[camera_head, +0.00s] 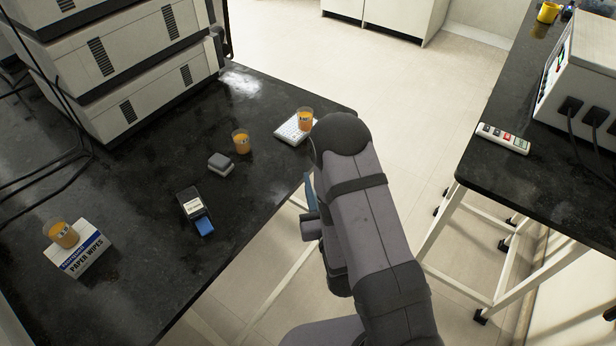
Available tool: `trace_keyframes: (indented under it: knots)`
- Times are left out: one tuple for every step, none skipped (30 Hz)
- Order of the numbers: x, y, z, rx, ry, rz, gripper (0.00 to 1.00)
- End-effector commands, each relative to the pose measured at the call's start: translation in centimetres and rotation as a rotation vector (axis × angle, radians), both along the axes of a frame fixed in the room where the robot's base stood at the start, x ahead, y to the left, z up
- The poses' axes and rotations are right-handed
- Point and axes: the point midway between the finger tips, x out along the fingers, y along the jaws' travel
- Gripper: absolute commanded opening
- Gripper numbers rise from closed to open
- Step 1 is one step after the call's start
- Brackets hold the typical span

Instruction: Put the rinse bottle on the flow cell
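Three small amber containers with pale labels look alike, and I cannot tell which is the rinse bottle. One (241,142) stands on the black bench, one (305,119) is at the white keypad-like device by the bench's far right, and one (61,233) stands on the paper wipes box. No part is plainly marked as the flow cell. A small grey block (221,163) lies near the middle container, and a black device (194,209) with a white label and blue end lies nearer to me.
The paper wipes box (78,255) lies at the front left. Stacked white instrument modules (130,65) stand at the back left, with dark cables beside them. Bare bench lies between the small items. A second bench (545,185) stands right, across a floor gap.

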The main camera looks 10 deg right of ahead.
Motion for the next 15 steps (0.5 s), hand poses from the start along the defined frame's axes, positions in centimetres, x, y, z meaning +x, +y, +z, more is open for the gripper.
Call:
trace_keyframes:
  knots:
    - [0.0,0.0,0.0,0.0,0.0,0.0,0.08]
    - [0.0,0.0,0.0,0.0,0.0,0.0,0.08]
    - [0.0,0.0,0.0,0.0,0.0,0.001,0.08]
    - [0.0,0.1,0.0,0.0,0.0,0.002,0.08]
    - [0.0,0.2,0.1,0.0,0.0,0.005,0.08]
    - [0.0,0.4,0.1,0.0,0.0,0.01,0.08]
    - [-0.1,0.7,0.2,0.0,0.0,0.017,0.08]
    - [-0.1,1.0,0.3,0.0,0.0,0.025,0.08]
    - [-0.1,1.6,0.5,0.0,-0.001,0.038,0.08]
    - [-0.2,2.2,0.7,0.0,-0.001,0.051,0.08]
    - [-0.1,2.8,1.1,0.0,-0.003,0.065,0.08]
    - [-0.1,3.8,1.5,0.0,-0.004,0.087,0.08]
    - [-0.1,4.6,1.9,0.001,-0.006,0.105,0.08]
    - [-0.1,5.5,2.4,0.001,-0.009,0.126,0.08]
    - [0.0,6.8,3.2,0.002,-0.012,0.154,0.08]
